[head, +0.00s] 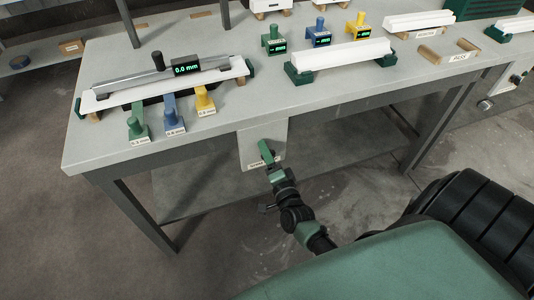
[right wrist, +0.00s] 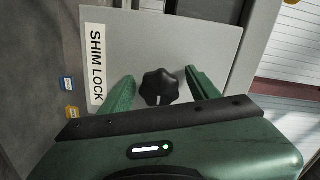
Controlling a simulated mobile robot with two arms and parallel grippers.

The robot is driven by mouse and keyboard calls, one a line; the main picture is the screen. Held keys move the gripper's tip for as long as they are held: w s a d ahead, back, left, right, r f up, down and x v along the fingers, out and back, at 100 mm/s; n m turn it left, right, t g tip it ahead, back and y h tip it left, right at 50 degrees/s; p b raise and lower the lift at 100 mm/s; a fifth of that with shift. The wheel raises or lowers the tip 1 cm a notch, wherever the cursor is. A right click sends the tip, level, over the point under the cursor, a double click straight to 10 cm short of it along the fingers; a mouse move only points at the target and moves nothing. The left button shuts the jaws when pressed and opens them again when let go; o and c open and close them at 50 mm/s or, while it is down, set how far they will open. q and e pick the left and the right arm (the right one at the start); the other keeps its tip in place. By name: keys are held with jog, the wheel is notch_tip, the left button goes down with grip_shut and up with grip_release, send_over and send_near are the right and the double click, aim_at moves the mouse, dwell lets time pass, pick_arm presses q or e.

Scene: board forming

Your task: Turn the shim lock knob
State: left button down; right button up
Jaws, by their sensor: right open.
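The shim lock knob (right wrist: 160,87) is a black lobed knob with a white mark, mounted on a grey panel (right wrist: 205,40). The panel carries a "SHIM LOCK" label (right wrist: 97,65) and also shows under the bench's front edge in the head view (head: 246,140). My right gripper (right wrist: 158,85) is open, with one green finger on each side of the knob. A gap shows between each finger and the knob. In the head view my right gripper (head: 267,152) is in front of the panel and hides the knob. My left gripper is not in view.
The bench top (head: 220,150) holds a gauge reading 0.0 mm (head: 186,69) and green (head: 138,125), blue (head: 174,115) and yellow (head: 205,100) shims. A white board (head: 340,55) lies on green supports. A lower shelf (head: 200,190) is behind my right arm.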

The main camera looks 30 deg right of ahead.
jog(key=v, duration=0.7)
jog(key=shift+s+a, duration=0.15)
jog(key=shift+s, duration=0.15)
jog(key=s+a+f+n+g+y, duration=0.25)
jog(key=s+f+n, duration=0.2)
jog(key=f, duration=0.55)
jog(key=s+a+f+n+g+y, duration=0.1)
jog(key=s+a+f+n+g, duration=0.25)
jog(key=s+f, duration=0.45)
jog(key=s+a+f+n+g+y, duration=0.1)
jog(key=s+a+f+n+g, duration=0.25)
jog(key=f, duration=0.85)
jog(key=s+d+f+n+g, duration=0.1)
jog(key=s+f+n+g, duration=0.2)
jog(key=s, duration=0.7)
jog(key=s+d+f+n+g, duration=0.1)
jog(key=s+f+n+g, duration=0.3)
jog(key=s+f, duration=0.4)
jog(key=s+n, duration=0.1)
jog(key=s, duration=0.2)
jog(key=shift+d, duration=0.35)
